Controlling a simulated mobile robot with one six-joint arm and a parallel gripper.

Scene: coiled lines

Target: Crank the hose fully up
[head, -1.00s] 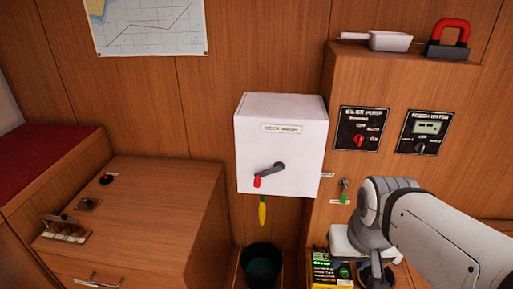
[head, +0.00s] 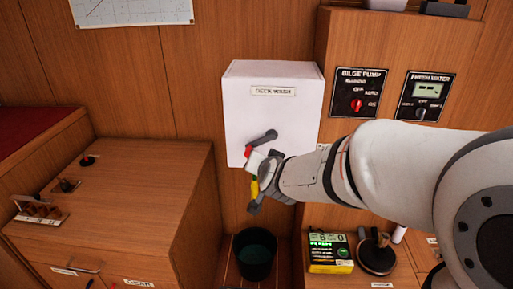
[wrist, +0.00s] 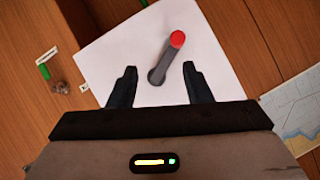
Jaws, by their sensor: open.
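The white deck wash box (head: 290,108) is fixed to the wood wall. Its grey crank arm (head: 264,137) ends in a red knob (head: 248,151) at the lower left. The yellow hose end (head: 254,188) hangs below the box, partly hidden by my gripper. In the wrist view my gripper (wrist: 159,70) is open and empty. The crank arm (wrist: 164,63) shows between and beyond its fingers, with the red knob (wrist: 177,39) past the fingertips. I cannot tell how far the fingertips are from the knob.
A dark bucket (head: 256,255) stands on the floor below the box. A wooden cabinet (head: 125,205) with small controls is at the left. A green-lit yellow device (head: 330,252) sits at the lower right. The bilge pump panel (head: 358,93) is right of the box.

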